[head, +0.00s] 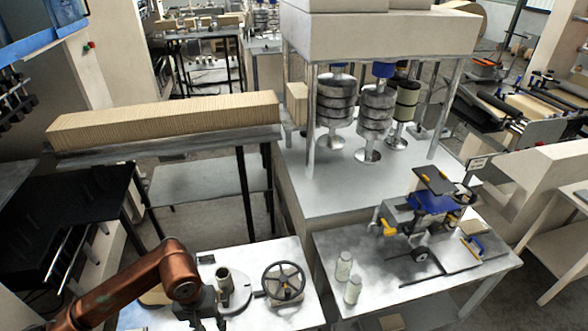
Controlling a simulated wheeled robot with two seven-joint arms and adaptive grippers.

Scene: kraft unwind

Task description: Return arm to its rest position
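My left arm (140,288), copper-brown, reaches in from the lower left. Its dark gripper (207,318) hangs at the bottom edge, over the left part of a white worktable. The fingertips are dark and partly cut off by the frame, so I cannot tell whether they are open or shut. No held object is visible. My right arm and gripper are not in view.
A black handwheel (285,283) and a grey cylindrical fitting (228,285) stand close right of the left gripper. Two small jars (344,266) and a blue-and-black device (432,205) are on the right table. A ribbed beige block (165,120) lies behind.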

